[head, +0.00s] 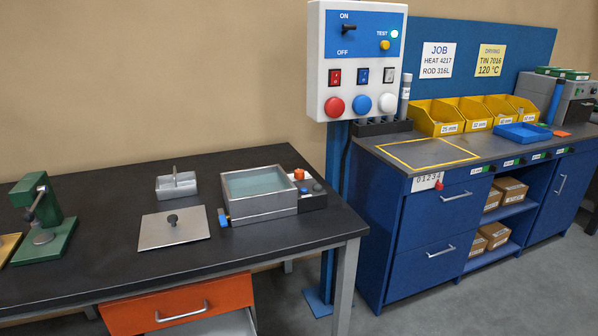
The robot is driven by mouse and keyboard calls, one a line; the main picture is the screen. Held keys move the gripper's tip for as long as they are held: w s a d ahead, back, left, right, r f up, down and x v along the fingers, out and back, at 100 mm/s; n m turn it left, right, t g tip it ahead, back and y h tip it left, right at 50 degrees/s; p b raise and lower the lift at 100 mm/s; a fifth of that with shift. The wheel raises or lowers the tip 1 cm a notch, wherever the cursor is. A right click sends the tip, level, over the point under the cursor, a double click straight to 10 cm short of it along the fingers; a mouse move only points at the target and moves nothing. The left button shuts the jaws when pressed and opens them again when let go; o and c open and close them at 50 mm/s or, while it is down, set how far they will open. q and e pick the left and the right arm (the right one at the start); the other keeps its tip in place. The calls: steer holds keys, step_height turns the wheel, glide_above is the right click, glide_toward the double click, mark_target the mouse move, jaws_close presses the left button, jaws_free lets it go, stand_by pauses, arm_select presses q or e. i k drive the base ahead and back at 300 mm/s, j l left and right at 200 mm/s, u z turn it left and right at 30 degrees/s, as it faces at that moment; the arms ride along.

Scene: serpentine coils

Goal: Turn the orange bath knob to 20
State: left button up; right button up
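The orange bath knob (299,174) sits on the dark control strip (312,200) at the right side of the bath (259,210). The bath is an open grey metal tank holding pale blue-green liquid (256,183). The knob is small here, and its pointer and any scale numbers cannot be read. Darker and bluish knobs sit nearer the front on the same strip. Neither of my grippers is in view.
A flat lid with a black knob (174,229), a small grey basket (176,186) and a green press (45,226) stand on the black table (110,205). A white switch panel (357,62) stands on a blue post behind the table's right end. Blue cabinets (430,230) stand to the right.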

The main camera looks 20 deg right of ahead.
mark_target(299, 174)
steer(key=l+z, duration=0.25)
steer(key=l, duration=0.15)
steer(key=i+l+z, duration=0.1)
steer(key=l+z, duration=0.2)
steer(key=i+l+z, duration=0.1)
steer(key=l+z, duration=0.15)
steer(key=l, duration=0.15)
steer(key=i+l+z, duration=0.25)
steer(key=k+l, duration=0.1)
